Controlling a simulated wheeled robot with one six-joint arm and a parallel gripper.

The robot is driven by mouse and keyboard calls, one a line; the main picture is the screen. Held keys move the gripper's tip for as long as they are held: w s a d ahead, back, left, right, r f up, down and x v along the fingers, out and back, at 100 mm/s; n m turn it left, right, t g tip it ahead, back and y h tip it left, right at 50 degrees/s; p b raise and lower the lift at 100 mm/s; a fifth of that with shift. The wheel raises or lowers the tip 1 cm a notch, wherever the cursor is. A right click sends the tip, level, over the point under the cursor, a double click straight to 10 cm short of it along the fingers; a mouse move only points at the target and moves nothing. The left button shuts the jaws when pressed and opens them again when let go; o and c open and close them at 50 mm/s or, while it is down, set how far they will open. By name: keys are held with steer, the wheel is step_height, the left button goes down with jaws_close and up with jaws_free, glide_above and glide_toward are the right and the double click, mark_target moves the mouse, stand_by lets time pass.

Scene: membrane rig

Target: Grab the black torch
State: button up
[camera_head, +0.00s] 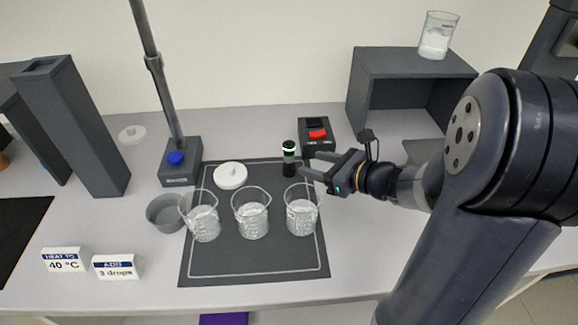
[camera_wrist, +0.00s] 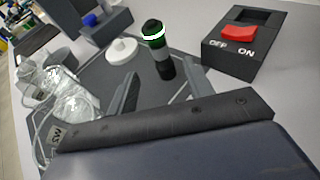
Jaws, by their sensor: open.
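The black torch (camera_head: 289,160) stands upright on the far right part of the dark mat, with a bright white-green ring near its top. It also shows in the wrist view (camera_wrist: 163,65), upright beyond my jaws. My gripper (camera_head: 306,164) is open and empty, just right of the torch, its fingers pointing left towards it. In the wrist view the two fingers of my gripper (camera_wrist: 157,100) show apart, with the torch beyond the gap between them. I cannot tell whether a finger touches the torch.
A black box with a red OFF/ON switch (camera_head: 316,134) stands behind the torch. Three glass beakers (camera_head: 251,217) stand on the mat (camera_head: 256,268) in front. A white lid (camera_head: 230,176) lies left of the torch. A stand (camera_head: 180,165) and a grey shelf (camera_head: 408,62) stand farther out.

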mark_target(289, 159)
steer(key=shift+d+f+t, duration=0.15)
steer(key=shift+f+t, duration=0.05)
steer(key=shift+t, duration=0.1)
steer(key=shift+w+a+f, duration=0.1)
steer(key=shift+w+a, duration=0.1)
steer(key=x, duration=0.4)
steer(key=shift+w+a+f, duration=0.1)
steer(key=shift+w+a, duration=0.2)
steer(key=shift+r+p+x, duration=0.15)
steer(key=shift+p+x, duration=0.1)
steer(key=shift+x, duration=1.05)
steer(key=shift+r+p+x, duration=0.15)
steer(key=shift+p+x, duration=0.05)
steer(key=shift+x, duration=1.1)
steer(key=shift+s+a, duration=0.1)
steer(key=shift+a, duration=0.1)
steer(key=shift+c, duration=0.2)
jaws_close()
